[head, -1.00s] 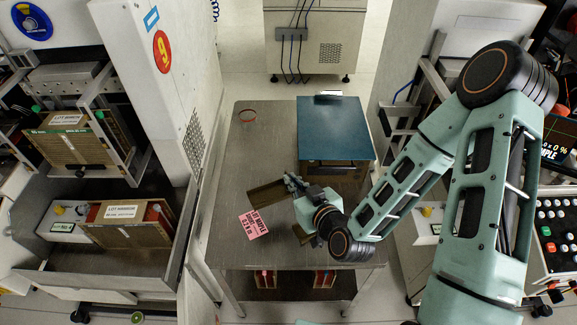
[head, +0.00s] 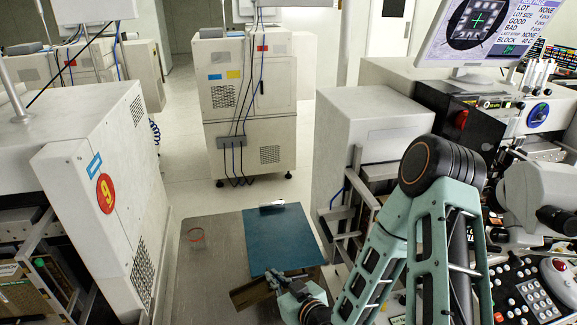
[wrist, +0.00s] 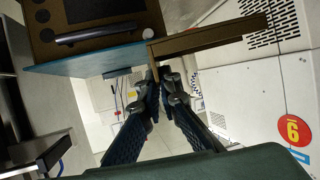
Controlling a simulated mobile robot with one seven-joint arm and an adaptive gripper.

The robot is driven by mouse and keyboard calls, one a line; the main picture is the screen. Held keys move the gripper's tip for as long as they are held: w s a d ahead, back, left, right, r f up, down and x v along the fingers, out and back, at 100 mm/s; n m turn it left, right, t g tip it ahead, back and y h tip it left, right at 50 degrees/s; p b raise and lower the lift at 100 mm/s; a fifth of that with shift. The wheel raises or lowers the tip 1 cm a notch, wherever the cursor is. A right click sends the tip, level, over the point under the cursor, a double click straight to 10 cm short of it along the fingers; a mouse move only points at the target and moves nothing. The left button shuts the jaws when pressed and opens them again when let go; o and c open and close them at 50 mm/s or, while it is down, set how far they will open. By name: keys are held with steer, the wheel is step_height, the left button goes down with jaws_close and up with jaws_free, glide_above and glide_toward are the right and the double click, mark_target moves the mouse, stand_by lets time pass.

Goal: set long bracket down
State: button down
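The long bracket (head: 250,294) is a brown strip just in front of the near-left corner of the blue-topped stand, above the grey table. In the wrist view it shows as a brown bar (wrist: 210,37) running right from my fingertips, with a short end turned down between them. My gripper (head: 279,280) is at the bracket's right end; in the wrist view its two dark fingers (wrist: 163,78) close on that end. Whether the bracket touches the table cannot be told.
The blue-topped stand (head: 285,240) is close beside my gripper; its blue edge (wrist: 95,58) shows in the wrist view. A grey machine (head: 105,200) flanks the table's left side.

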steer(key=w+d+r+m+h, duration=0.2)
steer(key=w+d+r, duration=0.2)
steer(key=d+r, duration=0.2)
steer(key=w+d+r+m+t+h+p, duration=0.1)
steer(key=w+d+r, duration=0.3)
steer(key=r, duration=0.7)
steer(key=w+d+r+m+t+h+p, duration=0.1)
steer(key=w+d+r+m+h, duration=0.2)
steer(key=d+r, duration=0.4)
steer(key=shift+w+d+r+h, duration=0.35)
steer(key=shift+w+r+h, duration=0.25)
steer(key=shift+r, duration=0.2)
